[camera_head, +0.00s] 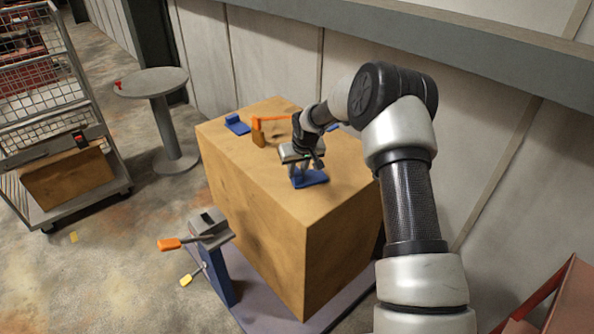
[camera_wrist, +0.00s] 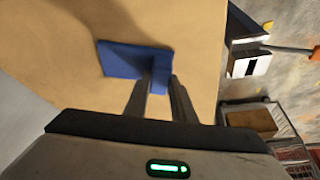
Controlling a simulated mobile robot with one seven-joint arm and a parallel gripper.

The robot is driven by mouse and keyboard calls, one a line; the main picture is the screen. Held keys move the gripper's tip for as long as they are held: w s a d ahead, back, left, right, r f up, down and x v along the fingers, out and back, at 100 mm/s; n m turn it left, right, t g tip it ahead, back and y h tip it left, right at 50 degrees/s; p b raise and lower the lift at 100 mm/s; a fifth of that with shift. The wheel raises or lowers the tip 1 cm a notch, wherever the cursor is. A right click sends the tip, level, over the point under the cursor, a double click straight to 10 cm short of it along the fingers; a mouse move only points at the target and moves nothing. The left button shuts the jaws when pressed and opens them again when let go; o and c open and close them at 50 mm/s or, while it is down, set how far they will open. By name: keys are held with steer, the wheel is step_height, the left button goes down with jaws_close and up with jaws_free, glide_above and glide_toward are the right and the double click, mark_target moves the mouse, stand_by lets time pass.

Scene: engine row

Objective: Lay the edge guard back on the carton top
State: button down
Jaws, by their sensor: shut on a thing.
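The carton (camera_head: 255,215) is a large brown box with a broad flat top. My gripper (camera_head: 302,173) is over the near right part of that top, pointing down and shut on a blue edge guard (camera_head: 314,179). In the wrist view the fingers (camera_wrist: 160,85) close on one edge of the edge guard (camera_wrist: 122,58), whose flat blue plate lies roughly parallel to the carton top (camera_wrist: 60,65). The guard is at or very close to the surface; I cannot tell whether it touches. The fingers hide part of it. Another blue piece (camera_head: 237,125) lies at the far left corner of the top.
A strapping device with an orange handle (camera_head: 207,228) stands on a blue post in front of the carton. A round table (camera_head: 150,84) and a wire cart (camera_head: 55,110) are at left; a wall is behind.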

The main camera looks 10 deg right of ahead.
steer(key=shift+f, duration=0.2)
steer(key=c, duration=1.5)
jaws_free()
